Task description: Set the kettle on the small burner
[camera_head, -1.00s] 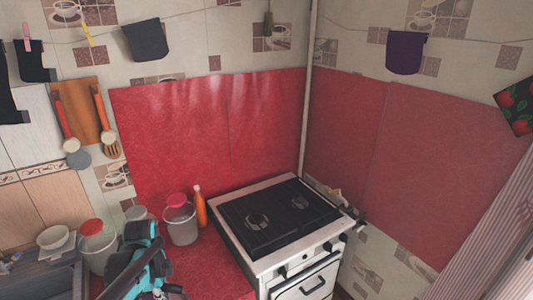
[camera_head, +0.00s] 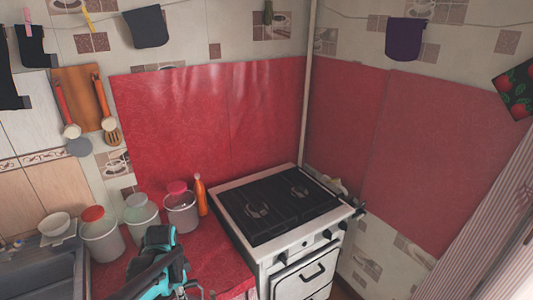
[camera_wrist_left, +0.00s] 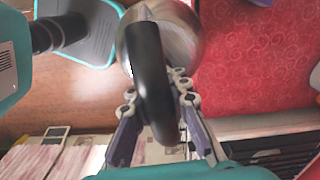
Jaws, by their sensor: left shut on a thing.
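In the left wrist view, the kettle (camera_wrist_left: 180,30) is a rounded shiny metal body with a thick black handle (camera_wrist_left: 148,70). My left gripper (camera_wrist_left: 157,100) is shut on the handle, one finger on each side. In the head view, my left arm reaches in at the bottom, over the red counter; the kettle cannot be made out there. The white stove (camera_head: 290,250) stands to the right of my arm, its dark top carrying a left front burner (camera_head: 257,210) and a right rear burner (camera_head: 299,191). Both burners are bare. I cannot surely tell which is smaller.
Jars with red (camera_head: 100,240), pale (camera_head: 141,217) and pink (camera_head: 181,212) lids stand along the back of the red counter (camera_head: 215,262). An orange bottle (camera_head: 200,197) stands by the stove's left edge. A sink (camera_head: 45,270) is at the far left. The stove top is clear.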

